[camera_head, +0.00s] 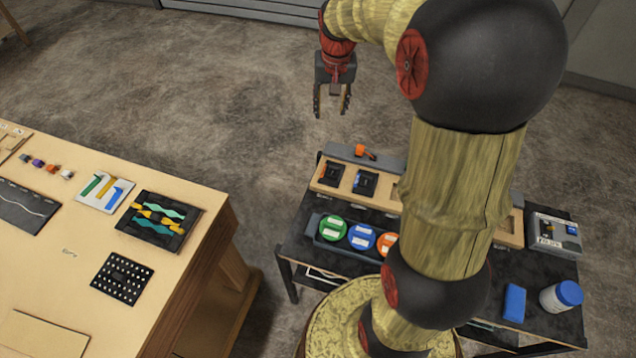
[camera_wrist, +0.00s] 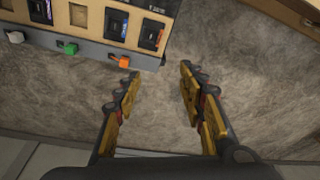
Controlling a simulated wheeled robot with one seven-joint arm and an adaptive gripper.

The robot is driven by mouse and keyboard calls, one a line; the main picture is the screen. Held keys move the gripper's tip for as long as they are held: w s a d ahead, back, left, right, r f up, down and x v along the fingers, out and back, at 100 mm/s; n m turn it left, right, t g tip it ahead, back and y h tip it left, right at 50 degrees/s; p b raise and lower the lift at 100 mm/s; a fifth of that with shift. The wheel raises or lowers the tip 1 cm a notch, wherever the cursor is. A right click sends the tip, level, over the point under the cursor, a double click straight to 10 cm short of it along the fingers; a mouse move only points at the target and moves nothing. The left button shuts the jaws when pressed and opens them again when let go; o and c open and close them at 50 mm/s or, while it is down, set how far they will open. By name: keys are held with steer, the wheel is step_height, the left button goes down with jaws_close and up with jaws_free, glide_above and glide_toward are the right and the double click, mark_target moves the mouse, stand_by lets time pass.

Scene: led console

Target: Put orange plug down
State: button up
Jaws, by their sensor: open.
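The orange plug (camera_head: 361,150) sits at the grey rear ledge of the low console in the head view. It also shows in the wrist view (camera_wrist: 124,61), at the ledge's edge, just beyond the tip of the left finger. My gripper (camera_head: 331,108) is open and empty, above and behind the console, left of the plug in the head view. In the wrist view the fingers (camera_wrist: 158,72) are spread with only floor between them. The plug is outside the fingers.
A green plug (camera_wrist: 70,47) and a white plug (camera_wrist: 14,37) sit along the same ledge (camera_wrist: 92,42). Green, blue and orange round lids (camera_head: 333,228) stand in front. A wooden table (camera_head: 60,265) is at left. My arm hides part of the console.

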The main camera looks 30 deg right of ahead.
steer(key=s+a+r+n+t, duration=0.25)
steer(key=s+a+r, duration=0.55)
steer(key=s+a, duration=0.5)
steer(key=s+a+n+t, duration=0.1)
steer(key=s+a+n, duration=0.2)
steer(key=s, duration=0.9)
steer(key=a, duration=0.2)
steer(key=shift+a+f+y, duration=0.25)
steer(key=shift+a+y, duration=0.1)
steer(key=shift+y, duration=0.05)
steer(key=shift+f+n, duration=0.1)
steer(key=shift+n, duration=0.15)
